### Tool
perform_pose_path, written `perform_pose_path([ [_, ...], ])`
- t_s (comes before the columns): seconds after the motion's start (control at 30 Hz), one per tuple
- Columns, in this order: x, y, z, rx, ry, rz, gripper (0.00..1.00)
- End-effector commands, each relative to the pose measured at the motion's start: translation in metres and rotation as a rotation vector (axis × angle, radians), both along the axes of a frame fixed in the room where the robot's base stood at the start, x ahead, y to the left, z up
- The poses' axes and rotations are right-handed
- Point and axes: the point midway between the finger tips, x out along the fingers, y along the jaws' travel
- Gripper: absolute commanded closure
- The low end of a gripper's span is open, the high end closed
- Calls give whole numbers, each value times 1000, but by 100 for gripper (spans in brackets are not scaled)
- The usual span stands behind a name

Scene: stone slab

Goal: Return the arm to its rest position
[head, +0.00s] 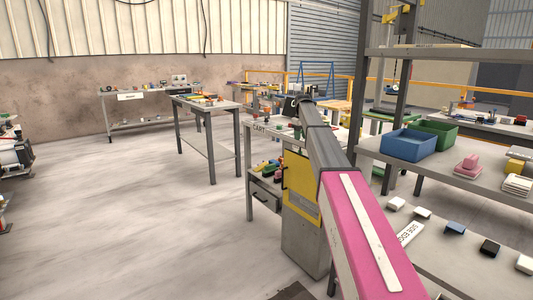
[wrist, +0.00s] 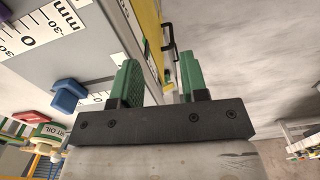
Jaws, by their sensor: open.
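My arm (head: 365,235) reaches forward from the lower right of the head view, its pink and dark grey links stretched out over the workshop. Its far end is by the cart-labelled table (head: 262,127); the fingers cannot be made out there. In the wrist view my gripper (wrist: 158,78) shows two green fingers, apart, with nothing between them. A yellow panel (wrist: 150,28) and a black handle lie beyond the fingertips.
In the head view a shelf rack on the right holds a blue bin (head: 408,145) and a green bin (head: 437,131). A yellow-fronted grey cabinet (head: 304,235) stands beside my arm. Open floor (head: 130,220) lies to the left. The wrist view shows a blue block (wrist: 68,95).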

Motion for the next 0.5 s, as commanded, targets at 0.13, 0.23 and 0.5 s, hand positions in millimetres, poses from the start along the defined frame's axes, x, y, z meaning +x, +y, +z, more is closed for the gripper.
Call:
perform_pose_path([
  [0.13, -41, -1, -50, 0, 4, -43, 60],
  [0.23, -78, -3, -93, 0, 4, -84, 60],
  [0.5, -204, -6, -214, 0, 4, -226, 60],
])
